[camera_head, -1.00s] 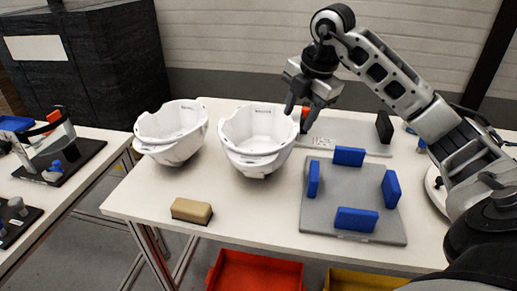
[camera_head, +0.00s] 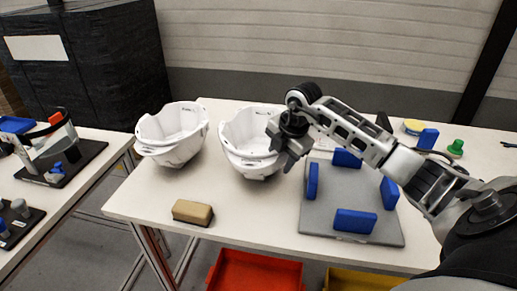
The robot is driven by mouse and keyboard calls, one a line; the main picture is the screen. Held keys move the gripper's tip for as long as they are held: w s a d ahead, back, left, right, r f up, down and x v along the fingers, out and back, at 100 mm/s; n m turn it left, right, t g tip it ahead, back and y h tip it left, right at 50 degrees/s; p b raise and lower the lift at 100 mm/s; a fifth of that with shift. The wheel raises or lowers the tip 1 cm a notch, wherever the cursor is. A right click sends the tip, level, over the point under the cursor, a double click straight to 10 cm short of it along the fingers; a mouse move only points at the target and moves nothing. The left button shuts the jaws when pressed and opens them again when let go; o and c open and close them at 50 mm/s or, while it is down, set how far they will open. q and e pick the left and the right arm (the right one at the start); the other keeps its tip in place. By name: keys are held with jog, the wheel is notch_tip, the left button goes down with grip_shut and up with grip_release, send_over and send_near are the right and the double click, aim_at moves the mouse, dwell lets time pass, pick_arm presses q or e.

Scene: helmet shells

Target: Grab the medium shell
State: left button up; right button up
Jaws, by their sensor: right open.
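Two white helmet shells stand open side up on the white table. One shell (camera_head: 172,135) is at the left and the other shell (camera_head: 245,137) is right of it, near the middle. Each looks like nested shells, with a second rim below the first. I cannot tell which is the medium one. My right gripper (camera_head: 284,160) is open at the right rim of the middle shell and hides part of it. I cannot tell whether it touches the shell. My left gripper is not in view.
A grey plate (camera_head: 350,200) with several blue blocks lies right of the shells. A tan brush-like block (camera_head: 192,212) lies near the front edge. A red bin (camera_head: 253,271) and a yellow bin (camera_head: 365,281) are below. Another table with fixtures stands left.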

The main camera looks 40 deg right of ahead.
jog(key=shift+f, duration=0.3)
grip_shut()
jog(key=shift+w+r, duration=0.1)
jog(key=shift+r, duration=0.15)
